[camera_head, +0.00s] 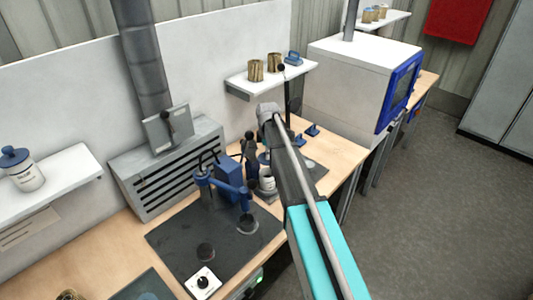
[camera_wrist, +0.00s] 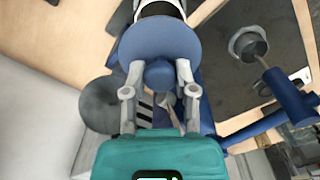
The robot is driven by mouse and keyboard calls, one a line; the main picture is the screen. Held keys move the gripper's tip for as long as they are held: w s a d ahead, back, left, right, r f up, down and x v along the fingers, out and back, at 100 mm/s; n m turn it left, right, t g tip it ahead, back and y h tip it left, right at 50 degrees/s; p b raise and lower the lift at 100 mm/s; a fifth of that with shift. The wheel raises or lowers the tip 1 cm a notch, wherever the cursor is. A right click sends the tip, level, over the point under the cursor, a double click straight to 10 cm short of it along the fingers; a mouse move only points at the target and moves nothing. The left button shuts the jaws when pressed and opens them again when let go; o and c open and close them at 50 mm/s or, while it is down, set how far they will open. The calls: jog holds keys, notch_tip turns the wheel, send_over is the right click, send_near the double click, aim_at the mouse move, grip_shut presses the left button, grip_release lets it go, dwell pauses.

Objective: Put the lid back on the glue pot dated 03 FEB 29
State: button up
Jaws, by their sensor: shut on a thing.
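My gripper (camera_wrist: 160,76) is shut on the knob of a round blue lid (camera_wrist: 160,38) in the wrist view. In the head view my gripper and the lid (camera_head: 263,158) are partly hidden by my arm. A white glue pot (camera_head: 267,183) with a dark-printed label stands on the bench just below the lid, with its top apparently uncovered. Part of this pot shows beyond the lid in the wrist view (camera_wrist: 160,10). The date on its label is too small to read. Another white pot (camera_head: 27,178) wears a blue lid on the left shelf.
A blue-armed fixture (camera_head: 228,185) stands on a dark mat (camera_head: 180,240) left of the pot. A dark bottle-like tool (camera_head: 250,155) is close beside the lid. A grey vent box (camera_head: 165,165) is behind. A wall shelf (camera_head: 265,85) holds brass-coloured cartridges.

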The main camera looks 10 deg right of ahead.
jog(key=shift+f+b, duration=3.05)
jog(key=shift+f, duration=0.1)
jog(key=shift+f, duration=0.15)
dwell(0.4)
dwell(0.3)
jog(key=o, duration=1)
jog(key=o, duration=0.3)
jog(key=shift+o, duration=0.2)
jog(key=shift+r+p, duration=3.35)
jog(key=shift+r, duration=0.15)
